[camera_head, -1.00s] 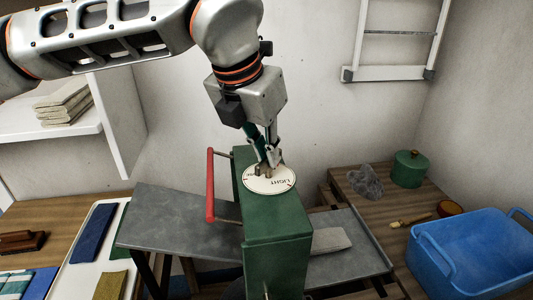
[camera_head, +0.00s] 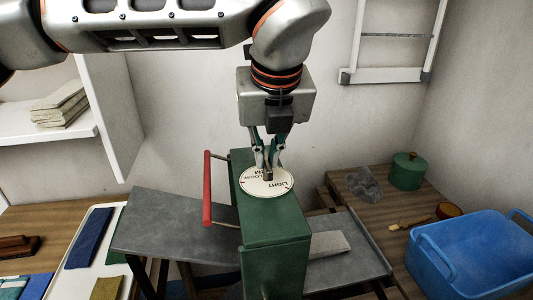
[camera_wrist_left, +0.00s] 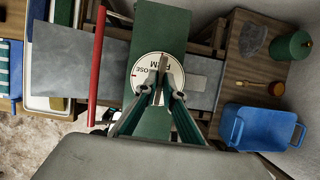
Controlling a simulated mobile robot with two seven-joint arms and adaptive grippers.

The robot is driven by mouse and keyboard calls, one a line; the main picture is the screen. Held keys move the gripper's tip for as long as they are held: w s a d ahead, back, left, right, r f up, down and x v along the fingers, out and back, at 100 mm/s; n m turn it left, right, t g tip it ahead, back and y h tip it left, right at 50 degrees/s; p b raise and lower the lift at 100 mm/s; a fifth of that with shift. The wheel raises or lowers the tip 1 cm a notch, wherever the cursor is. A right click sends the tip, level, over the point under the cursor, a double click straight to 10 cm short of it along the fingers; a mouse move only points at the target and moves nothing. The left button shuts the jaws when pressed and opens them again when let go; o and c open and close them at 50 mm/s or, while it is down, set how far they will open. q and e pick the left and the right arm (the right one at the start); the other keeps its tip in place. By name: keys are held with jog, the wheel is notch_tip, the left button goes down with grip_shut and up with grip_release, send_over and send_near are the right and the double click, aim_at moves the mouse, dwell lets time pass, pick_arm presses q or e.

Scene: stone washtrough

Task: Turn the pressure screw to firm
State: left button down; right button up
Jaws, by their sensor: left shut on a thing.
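In the left wrist view the dial (camera_wrist_left: 139,82) shows FIRM and part of another word. My left gripper (camera_head: 267,170) comes down from above and is shut on the screw handle, its fingertips partly hiding it. The gripper also shows in the left wrist view (camera_wrist_left: 160,92). My right gripper is in neither view.
A red bar (camera_head: 207,188) stands left of the housing. Grey boards (camera_head: 172,222) extend on both sides. A blue basin (camera_head: 470,255), a green lidded pot (camera_head: 407,171) and a grey lump (camera_head: 364,184) are at right. A tray with folded cloths (camera_head: 90,237) is at left.

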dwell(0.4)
pick_arm(q)
jog(key=c, duration=2.2)
grip_release()
jog(key=shift+o, duration=0.2)
jog(key=v, duration=1.2)
jog(key=shift+d, duration=0.1)
